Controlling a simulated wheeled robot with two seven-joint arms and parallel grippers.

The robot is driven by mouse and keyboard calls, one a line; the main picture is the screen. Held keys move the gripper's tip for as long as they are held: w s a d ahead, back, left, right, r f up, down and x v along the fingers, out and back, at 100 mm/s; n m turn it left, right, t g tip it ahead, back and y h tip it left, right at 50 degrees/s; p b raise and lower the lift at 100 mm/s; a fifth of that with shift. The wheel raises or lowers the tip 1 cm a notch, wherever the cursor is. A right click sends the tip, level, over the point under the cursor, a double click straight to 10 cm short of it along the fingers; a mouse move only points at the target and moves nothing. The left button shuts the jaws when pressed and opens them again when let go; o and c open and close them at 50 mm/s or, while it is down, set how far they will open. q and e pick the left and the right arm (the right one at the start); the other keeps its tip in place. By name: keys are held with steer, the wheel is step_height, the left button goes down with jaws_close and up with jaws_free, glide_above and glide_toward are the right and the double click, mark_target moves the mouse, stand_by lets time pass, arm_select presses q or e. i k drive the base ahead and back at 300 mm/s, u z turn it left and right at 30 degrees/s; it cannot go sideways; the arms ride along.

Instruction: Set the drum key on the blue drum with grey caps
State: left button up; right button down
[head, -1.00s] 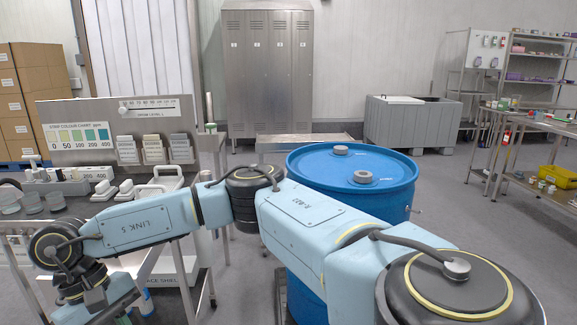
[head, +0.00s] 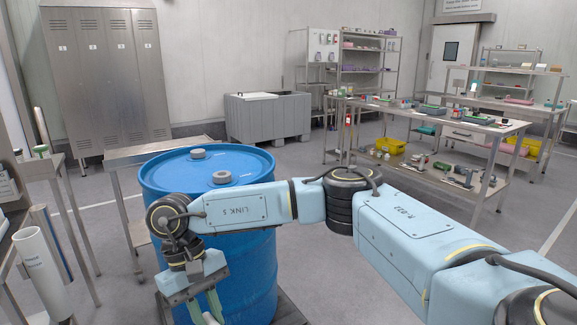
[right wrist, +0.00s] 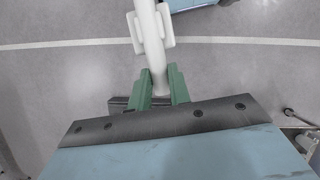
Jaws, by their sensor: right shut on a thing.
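The blue drum (head: 256,262) stands upright left of centre in the head view, with two grey caps (head: 197,154) (head: 221,177) on its top. My right arm reaches across in front of it. My right gripper (head: 208,309) hangs below the drum's rim on the near side, fingers pointing down. In the right wrist view its green fingers (right wrist: 159,88) are shut on a pale drum key (right wrist: 152,45), a long shaft with side lugs. Only a small pale part of it shows in the head view. My left gripper is out of view.
A metal bench (head: 30,165) with a white tube (head: 42,262) stands at the left. A low steel table (head: 165,152) is behind the drum. Grey lockers (head: 105,75) and a grey bin (head: 267,118) stand at the back. A loaded workbench (head: 440,120) is at the right, across open floor.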

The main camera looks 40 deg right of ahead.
mark_target(186, 172)
steer(key=z, duration=0.45)
steer(key=i, duration=1)
